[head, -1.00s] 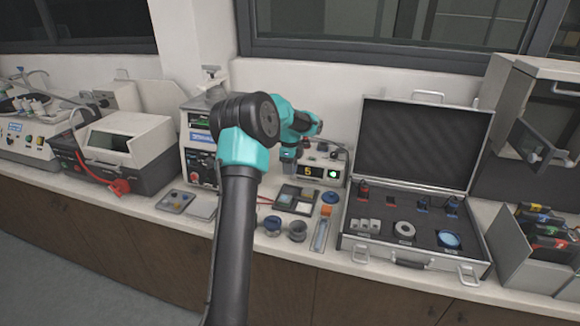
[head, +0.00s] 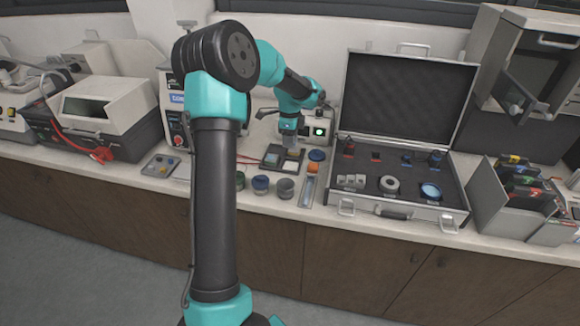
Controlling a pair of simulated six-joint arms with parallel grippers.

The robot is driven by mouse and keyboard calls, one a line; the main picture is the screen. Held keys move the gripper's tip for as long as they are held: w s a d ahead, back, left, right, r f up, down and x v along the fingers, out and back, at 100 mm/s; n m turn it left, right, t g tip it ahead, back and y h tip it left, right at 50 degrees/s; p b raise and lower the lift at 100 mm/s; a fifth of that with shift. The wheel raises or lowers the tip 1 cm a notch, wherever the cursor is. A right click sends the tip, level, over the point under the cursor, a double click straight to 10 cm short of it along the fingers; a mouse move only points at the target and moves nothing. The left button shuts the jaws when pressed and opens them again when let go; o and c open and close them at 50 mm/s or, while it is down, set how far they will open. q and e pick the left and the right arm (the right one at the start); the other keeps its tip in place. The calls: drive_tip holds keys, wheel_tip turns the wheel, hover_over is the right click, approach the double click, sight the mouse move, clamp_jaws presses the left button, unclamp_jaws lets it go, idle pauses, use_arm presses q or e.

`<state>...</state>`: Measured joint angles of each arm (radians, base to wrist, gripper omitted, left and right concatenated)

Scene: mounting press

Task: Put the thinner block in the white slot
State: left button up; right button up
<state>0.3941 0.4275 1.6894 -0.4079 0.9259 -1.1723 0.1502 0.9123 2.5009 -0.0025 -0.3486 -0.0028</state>
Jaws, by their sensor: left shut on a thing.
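My left gripper (head: 291,136) reaches over the back of the bench, pointing down. It is shut on a small grey block (head: 292,143), seen at its fingertips just above or at the rear of a dark tray (head: 270,157). The tray has pale compartments; a white slot (head: 289,167) shows at its front right, below the gripper. Whether the block touches the tray I cannot tell. Which block is thinner cannot be told at this size. My right gripper is not in view.
An open case (head: 400,207) with foam and small parts stands right of the tray. Small pots (head: 260,184) and a blue disc (head: 317,155) sit near it. My left arm hides part of the bench on the left.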

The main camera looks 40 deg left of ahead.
use_arm(q)
hover_over(290, 166)
drive_tip(key=shift+f, duration=3.15)
drive_tip(key=shift+f, duration=1.85)
drive_tip(key=shift+f, duration=0.15)
drive_tip(key=o, duration=1.2)
